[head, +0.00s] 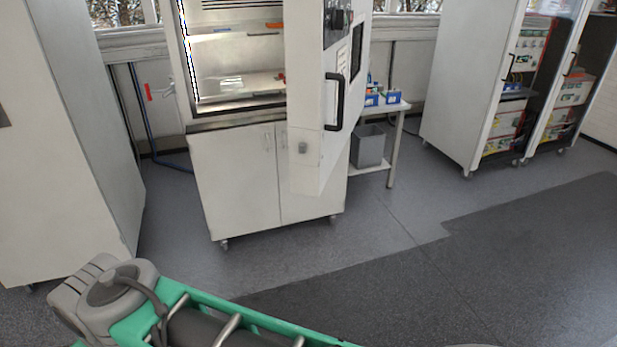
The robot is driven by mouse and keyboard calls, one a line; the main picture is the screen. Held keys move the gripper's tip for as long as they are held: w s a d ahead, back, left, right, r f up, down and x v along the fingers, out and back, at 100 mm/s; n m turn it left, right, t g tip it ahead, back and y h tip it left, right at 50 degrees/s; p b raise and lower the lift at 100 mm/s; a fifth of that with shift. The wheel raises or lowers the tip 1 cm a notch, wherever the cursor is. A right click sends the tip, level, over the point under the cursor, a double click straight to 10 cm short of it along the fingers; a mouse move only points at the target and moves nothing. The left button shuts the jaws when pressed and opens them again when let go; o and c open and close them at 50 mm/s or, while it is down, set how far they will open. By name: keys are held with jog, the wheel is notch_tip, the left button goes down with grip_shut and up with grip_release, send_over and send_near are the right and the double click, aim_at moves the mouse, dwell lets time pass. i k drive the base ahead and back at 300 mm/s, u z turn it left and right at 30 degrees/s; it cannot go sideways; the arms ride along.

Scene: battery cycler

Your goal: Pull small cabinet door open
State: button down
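A white cabinet unit (235,180) on castors stands in the middle of the head view. Its upper compartment (238,60) is open to view, with shelves inside. Below are two flat lower doors (228,180), which look shut; the swung-out door hides part of the right one. Which door the task means I cannot tell. My green and grey arm shows at the bottom left, apart from the cabinet; my gripper is not visible.
A tall white cabinet (60,150) stands at the left. A small table (396,130) with blue boxes (393,97) and a grey bin (368,146) stands right of the unit. Tall equipment cabinets (463,90) stand at the right. The floor (400,260) in front is clear.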

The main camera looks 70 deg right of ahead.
aim_at(315, 144)
jog(key=z, duration=0.65)
jog(key=i, duration=1.25)
